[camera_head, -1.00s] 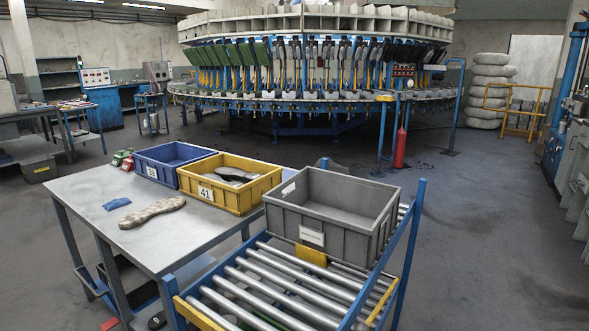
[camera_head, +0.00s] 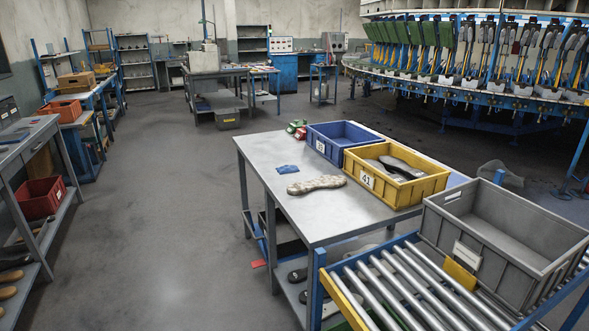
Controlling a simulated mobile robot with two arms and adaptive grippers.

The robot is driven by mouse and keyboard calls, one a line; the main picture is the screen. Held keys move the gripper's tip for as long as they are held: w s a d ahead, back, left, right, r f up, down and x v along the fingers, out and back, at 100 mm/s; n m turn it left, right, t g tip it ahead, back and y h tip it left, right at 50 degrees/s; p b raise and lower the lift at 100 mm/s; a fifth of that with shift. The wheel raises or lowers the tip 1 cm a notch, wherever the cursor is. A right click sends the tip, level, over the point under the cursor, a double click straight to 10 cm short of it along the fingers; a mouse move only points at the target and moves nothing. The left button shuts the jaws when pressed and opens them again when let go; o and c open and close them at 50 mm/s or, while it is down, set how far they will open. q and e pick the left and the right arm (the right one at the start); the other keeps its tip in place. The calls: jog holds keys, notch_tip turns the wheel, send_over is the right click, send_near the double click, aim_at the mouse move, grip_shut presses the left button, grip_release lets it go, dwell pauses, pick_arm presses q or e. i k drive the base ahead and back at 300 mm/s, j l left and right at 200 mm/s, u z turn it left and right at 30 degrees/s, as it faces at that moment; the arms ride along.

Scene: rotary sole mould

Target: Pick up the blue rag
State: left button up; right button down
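The blue rag (camera_head: 288,169) lies small and flat on the grey metal table (camera_head: 312,215), near its left edge. A beige shoe sole (camera_head: 317,185) lies just in front of it. A blue crate (camera_head: 342,143) and a yellow crate (camera_head: 397,173) labelled 41, with dark and grey soles in it, stand on the table to the right of the rag. Neither of my grippers is in view.
A grey crate (camera_head: 505,228) stands on a roller conveyor (camera_head: 400,290) at the right front. A shelf bench with a red bin (camera_head: 42,197) is at the left edge. Open floor (camera_head: 165,190) lies left of the table. The rotary machine (camera_head: 480,62) is behind right.

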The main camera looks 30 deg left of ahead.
aim_at(285, 168)
jog(key=i+j, duration=0.2)
jog(key=j, duration=0.15)
jog(key=i+j+z, duration=0.1)
jog(key=i+j, duration=0.35)
jog(key=j, duration=0.25)
jog(key=i+j+z, duration=0.1)
jog(key=j, duration=0.25)
jog(key=i+j, duration=0.3)
jog(key=i+j+z, duration=0.1)
jog(key=j, duration=0.35)
jog(key=i, duration=0.1)
